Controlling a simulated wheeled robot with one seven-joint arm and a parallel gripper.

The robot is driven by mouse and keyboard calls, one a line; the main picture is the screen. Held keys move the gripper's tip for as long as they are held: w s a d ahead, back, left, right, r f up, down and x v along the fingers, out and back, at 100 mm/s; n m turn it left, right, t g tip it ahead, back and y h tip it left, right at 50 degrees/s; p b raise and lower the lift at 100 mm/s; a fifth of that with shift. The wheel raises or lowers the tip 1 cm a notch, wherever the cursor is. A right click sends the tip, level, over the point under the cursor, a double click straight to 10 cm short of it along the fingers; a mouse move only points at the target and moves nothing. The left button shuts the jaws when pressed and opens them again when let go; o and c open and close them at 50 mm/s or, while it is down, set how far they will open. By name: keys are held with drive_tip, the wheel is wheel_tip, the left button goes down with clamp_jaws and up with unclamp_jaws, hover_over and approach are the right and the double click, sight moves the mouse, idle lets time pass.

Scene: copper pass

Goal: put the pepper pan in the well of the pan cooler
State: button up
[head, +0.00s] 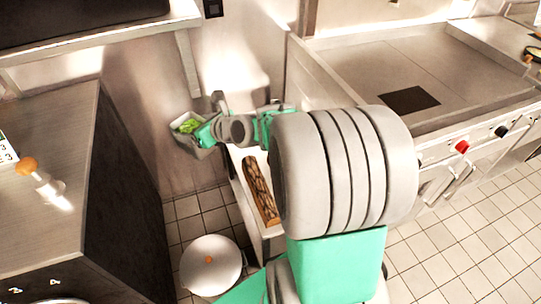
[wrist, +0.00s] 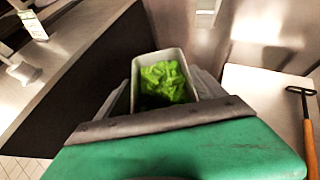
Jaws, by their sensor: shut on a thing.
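The pepper pan is a small steel pan (head: 203,152) filled with bright green pepper pieces (head: 187,127). It is held off the floor, in front of the back wall, at the end of my arm. My gripper (head: 207,131) is shut on the pan. In the wrist view the pan (wrist: 134,92) stands between the fingers of my gripper (wrist: 165,88), with its open top and the peppers visible. I cannot pick out the pan cooler or its well with certainty; my arm hides part of the middle of the head view.
A steel counter (head: 50,130) with a dark side stands left, bearing an orange-topped bottle (head: 45,185). A griddle (head: 360,65) is at right. A white round lidded bin (head: 210,268) stands on the tiles. A wooden-handled tool (wrist: 309,135) lies on a pale surface (wrist: 258,110).

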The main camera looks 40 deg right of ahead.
drive_tip(key=w+d+f+m+h+b, duration=0.1)
drive_tip(key=w+d+f+b, duration=0.3)
drive_tip(key=d, duration=0.5)
drive_tip(key=w+d+f+b, duration=0.1)
drive_tip(key=d+f+b, duration=0.3)
drive_tip(key=d+f, duration=0.35)
drive_tip(key=w+d+f+m+h+b, duration=0.1)
drive_tip(key=w+d+f+b, duration=0.3)
drive_tip(key=d, duration=0.5)
drive_tip(key=f, duration=0.3)
drive_tip(key=s+f, duration=0.1)
drive_tip(key=f, duration=0.2)
drive_tip(key=f+b, duration=0.1)
drive_tip(key=f, duration=0.2)
drive_tip(key=shift+s+f, duration=0.25)
drive_tip(key=shift+f, duration=0.05)
drive_tip(key=shift+f, duration=0.2)
drive_tip(key=o, duration=2)
drive_tip(key=shift+o, duration=0.2)
